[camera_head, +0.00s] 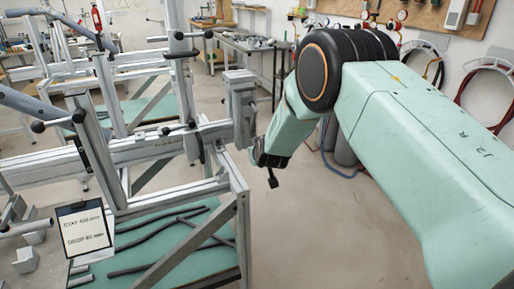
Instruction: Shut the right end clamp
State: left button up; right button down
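A metal frame jig (150,150) stands on the left, with a long horizontal rail. At the rail's right end is an upright grey block (240,100), which looks like the right end clamp. Whether it is open or shut is too small to tell. My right arm comes in from the right and bends down behind the block's right side. My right gripper (267,162) is dark and small, just right of the block's lower part. I cannot tell if it touches the clamp, and its finger opening is not clear. My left gripper is out of the picture.
A sign on a clipboard (84,229) hangs at the jig's front left. Dark bars (165,235) lie on the jig's green lower shelf. A workbench (250,42) stands behind. The floor (305,230) right of the jig is clear.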

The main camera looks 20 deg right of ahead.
jog(key=shift+r, duration=0.1)
dwell(0.4)
jog(key=c, duration=1.4)
grip_release()
jog(key=shift+s, duration=0.15)
jog(key=v, duration=1.2)
jog(key=shift+r, duration=0.2)
jog(key=shift+w+f, duration=0.1)
jog(key=shift+w, duration=0.15)
jog(key=shift+c, duration=0.4)
